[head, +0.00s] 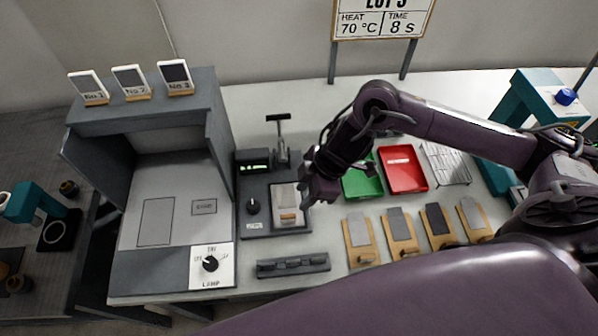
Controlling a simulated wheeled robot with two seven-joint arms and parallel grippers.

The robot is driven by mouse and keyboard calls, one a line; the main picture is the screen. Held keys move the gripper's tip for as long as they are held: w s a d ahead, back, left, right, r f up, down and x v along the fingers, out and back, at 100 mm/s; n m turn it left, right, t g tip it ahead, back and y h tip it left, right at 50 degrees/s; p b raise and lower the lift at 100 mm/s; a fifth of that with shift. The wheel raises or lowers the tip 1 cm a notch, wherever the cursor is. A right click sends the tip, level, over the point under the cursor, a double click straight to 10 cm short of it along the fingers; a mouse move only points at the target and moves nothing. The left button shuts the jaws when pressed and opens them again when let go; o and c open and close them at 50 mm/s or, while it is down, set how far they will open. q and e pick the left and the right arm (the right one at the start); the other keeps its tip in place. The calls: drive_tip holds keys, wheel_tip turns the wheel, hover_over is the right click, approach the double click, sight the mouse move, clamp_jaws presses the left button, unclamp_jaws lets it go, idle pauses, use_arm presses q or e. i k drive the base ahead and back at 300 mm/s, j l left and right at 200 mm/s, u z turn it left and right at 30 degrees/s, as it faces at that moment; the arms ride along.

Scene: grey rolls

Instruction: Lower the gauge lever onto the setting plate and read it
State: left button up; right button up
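The gauge (260,226) is a dark base with a lit green display (253,167) and a round knob (253,206). Its lever (281,145) stands up at the back, with a T-shaped handle on top. A pale grey setting plate (286,196) lies on the right part of the base, with a tan patch near its front edge. My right gripper (305,196) is beside the plate's right edge, in front of and to the right of the lever. Its fingers are small and dark, so their opening is unclear. My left gripper is out of view.
A green tray (362,182), a red tray (404,168) and a wire rack (446,163) stand behind right. Several wooden boards with grey plates (400,224) lie in front of them. A dark bar-shaped holder (293,265) lies before the gauge. A grey booth (150,110) stands left.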

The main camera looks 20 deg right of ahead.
sight(280, 139)
drive_tip(key=k, duration=1.5)
